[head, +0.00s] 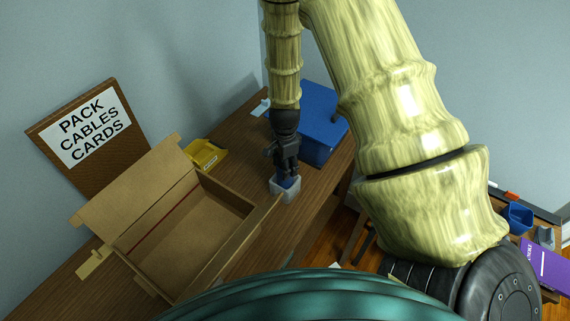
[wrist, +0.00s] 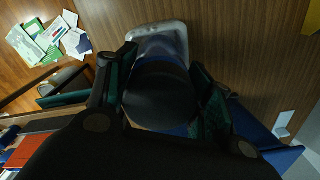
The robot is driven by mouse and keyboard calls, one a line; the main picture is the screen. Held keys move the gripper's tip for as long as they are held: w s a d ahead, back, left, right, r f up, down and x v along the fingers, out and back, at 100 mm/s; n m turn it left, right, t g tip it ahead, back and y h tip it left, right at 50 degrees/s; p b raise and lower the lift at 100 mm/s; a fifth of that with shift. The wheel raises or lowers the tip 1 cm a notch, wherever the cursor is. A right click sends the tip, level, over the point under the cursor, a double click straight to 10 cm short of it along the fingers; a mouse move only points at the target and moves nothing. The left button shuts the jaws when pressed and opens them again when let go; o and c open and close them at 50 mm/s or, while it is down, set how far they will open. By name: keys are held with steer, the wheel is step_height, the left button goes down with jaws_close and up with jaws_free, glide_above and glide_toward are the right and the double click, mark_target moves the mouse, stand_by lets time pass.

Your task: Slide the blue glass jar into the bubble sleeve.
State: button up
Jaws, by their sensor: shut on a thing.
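The bubble sleeve (head: 285,196) is a pale, whitish open pouch standing on the wooden table, right of the cardboard box. The blue glass jar (head: 289,183) shows just above its mouth, under my gripper (head: 285,172). In the wrist view my gripper (wrist: 160,85) has its fingers on both sides of the jar. The jar's dark round lid (wrist: 160,98) faces the camera and its blue body (wrist: 162,48) reaches into the pale sleeve (wrist: 155,28). The jar's lower part is inside the sleeve's outline; how deep it sits is hidden.
An open cardboard box (head: 245,232) stands close on the left. A blue box (head: 322,110) is just behind my gripper. A yellow bin (head: 207,155) and a sign board (head: 88,125) are farther left. The table's edge is near the sleeve's right.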

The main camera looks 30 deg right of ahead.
steer(key=shift+f+b, duration=1.25)
steer(key=shift+f, duration=1.4)
steer(key=o, duration=1.2)
steer(key=shift+o, duration=0.2)
steer(key=shift+r, duration=0.15)
step_height(320, 180, up, 12)
steer(key=shift+f, duration=0.15)
